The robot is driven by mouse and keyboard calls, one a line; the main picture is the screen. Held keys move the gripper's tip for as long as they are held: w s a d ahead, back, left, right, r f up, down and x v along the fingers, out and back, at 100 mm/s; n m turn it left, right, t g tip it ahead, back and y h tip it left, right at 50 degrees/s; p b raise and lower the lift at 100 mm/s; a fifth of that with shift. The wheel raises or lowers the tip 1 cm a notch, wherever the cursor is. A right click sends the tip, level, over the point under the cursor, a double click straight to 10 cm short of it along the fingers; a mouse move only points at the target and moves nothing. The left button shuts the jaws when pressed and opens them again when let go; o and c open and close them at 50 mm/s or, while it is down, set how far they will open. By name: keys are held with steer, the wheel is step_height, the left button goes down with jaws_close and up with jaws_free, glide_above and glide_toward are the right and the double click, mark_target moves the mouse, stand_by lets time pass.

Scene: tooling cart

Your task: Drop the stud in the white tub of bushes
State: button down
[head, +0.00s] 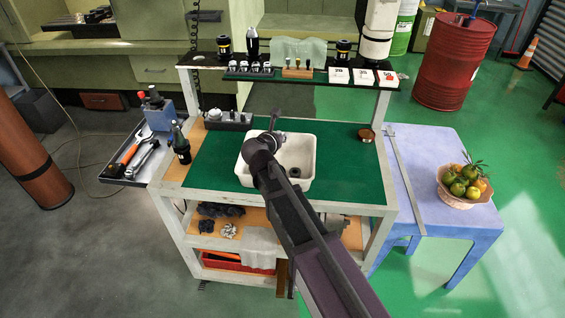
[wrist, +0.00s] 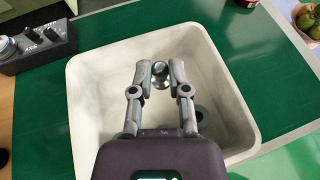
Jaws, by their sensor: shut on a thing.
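The white tub (head: 304,138) stands on the green top of the cart. In the wrist view the tub (wrist: 90,105) fills most of the picture, with its walls around my gripper. My gripper (wrist: 159,76) is over the inside of the tub, its two fingers closed on the small shiny metal stud (wrist: 161,78). In the head view my gripper (head: 273,132) is over the tub's left part, and the stud is too small to make out. Dark round bushes (head: 294,171) lie on the tub floor; one shows beside the right finger in the wrist view (wrist: 201,113).
A dark block with knobs (head: 228,120) stands behind and left of the tub. A dark bottle-like tool holder (head: 181,146) stands at the left edge. A shelf (head: 218,72) with tool holders and cards spans the back.

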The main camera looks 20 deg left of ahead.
steer(key=shift+f, duration=0.15)
steer(key=shift+f+b, duration=2.9)
steer(key=shift+b, duration=0.1)
steer(key=c, duration=0.5)
jaws_free()
steer(key=shift+c, duration=0.2)
steer(key=shift+s, duration=0.1)
